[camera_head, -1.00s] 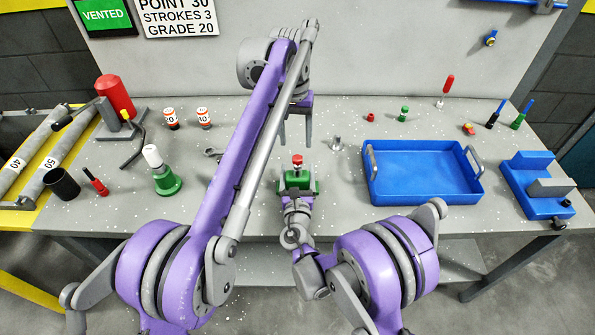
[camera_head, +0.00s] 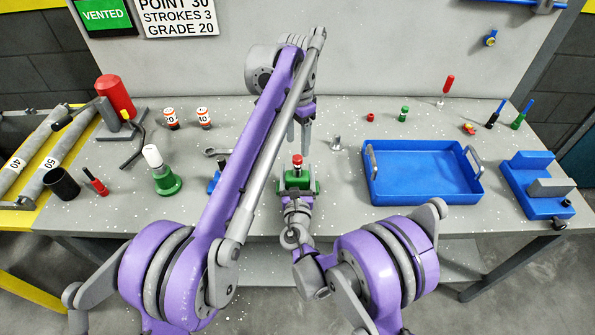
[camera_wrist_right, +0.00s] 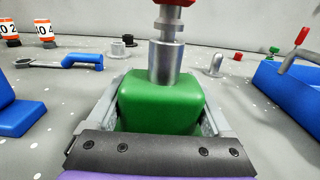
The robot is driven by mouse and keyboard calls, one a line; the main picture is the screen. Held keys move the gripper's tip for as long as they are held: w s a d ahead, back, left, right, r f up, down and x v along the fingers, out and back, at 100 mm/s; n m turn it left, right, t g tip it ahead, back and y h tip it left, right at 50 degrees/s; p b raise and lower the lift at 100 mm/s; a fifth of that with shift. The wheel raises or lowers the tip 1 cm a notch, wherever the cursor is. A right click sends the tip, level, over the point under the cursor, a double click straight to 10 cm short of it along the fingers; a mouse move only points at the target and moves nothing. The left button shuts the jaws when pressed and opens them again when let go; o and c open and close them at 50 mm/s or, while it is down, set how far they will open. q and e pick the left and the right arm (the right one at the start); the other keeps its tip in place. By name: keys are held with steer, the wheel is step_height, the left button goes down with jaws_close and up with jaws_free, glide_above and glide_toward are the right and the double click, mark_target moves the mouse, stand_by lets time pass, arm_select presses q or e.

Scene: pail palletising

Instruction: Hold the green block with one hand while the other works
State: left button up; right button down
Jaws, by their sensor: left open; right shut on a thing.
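The green block (camera_head: 299,186) sits between the fingers of my right gripper (camera_head: 297,193) near the front middle of the bench. In the right wrist view the green block (camera_wrist_right: 161,103) fills the space between both fingers. A metal fitting (camera_wrist_right: 166,50) with a red top stands upright on the block; its red cap (camera_head: 297,160) shows in the head view. My left gripper (camera_head: 304,135) is open and empty, pointing down behind the block and apart from it. Its fingertips are partly hard to make out.
A blue tray (camera_head: 425,196) stands to the right, with a blue fixture (camera_head: 537,188) beyond it. A green-based bottle (camera_head: 165,182) and a wrench (camera_head: 216,152) are to the left. Two orange-white canisters (camera_head: 203,117) stand behind. A small metal peg (camera_head: 336,143) stands right of my left gripper.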

mark_target(298, 157)
arm_select(q)
steer(key=m, duration=0.6)
steer(key=shift+f+m, duration=0.3)
steer(key=m, duration=0.4)
steer(key=shift+f, duration=0.1)
steer(key=m, duration=0.3)
steer(key=shift+f+m, duration=0.2)
steer(key=shift+m, duration=0.2)
steer(key=shift+f, duration=2)
jaws_close()
